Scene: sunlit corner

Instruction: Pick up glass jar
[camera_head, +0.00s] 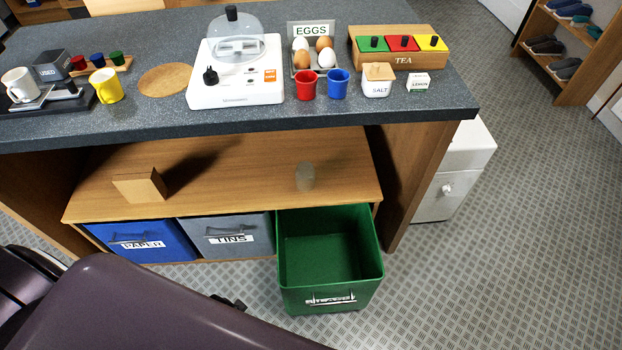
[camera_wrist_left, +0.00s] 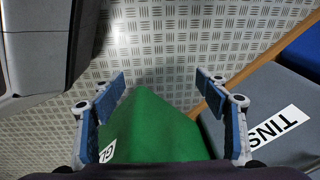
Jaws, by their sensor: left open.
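The glass jar (camera_head: 304,176) is a small, see-through greyish shape on the wooden shelf under the counter, behind the green bin in the head view. It stands apart from other things. I cannot make it out in the left wrist view. My left gripper (camera_wrist_left: 161,82) is open and empty in the left wrist view, its two blue-padded fingers spread with the green bin (camera_wrist_left: 150,125) seen between them. In the head view my dark arm covers the lower left and the fingers cannot be made out. My right gripper is in neither view.
The pulled-out green bin (camera_head: 371,283) looks empty. Blue PAPER (camera_head: 109,242) and grey TINS (camera_head: 251,250) bins sit beside it. A cardboard box (camera_head: 136,187) is on the wooden shelf (camera_head: 235,188), left of the jar. The counter (camera_head: 152,122) overhangs the shelf. The floor at right is clear.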

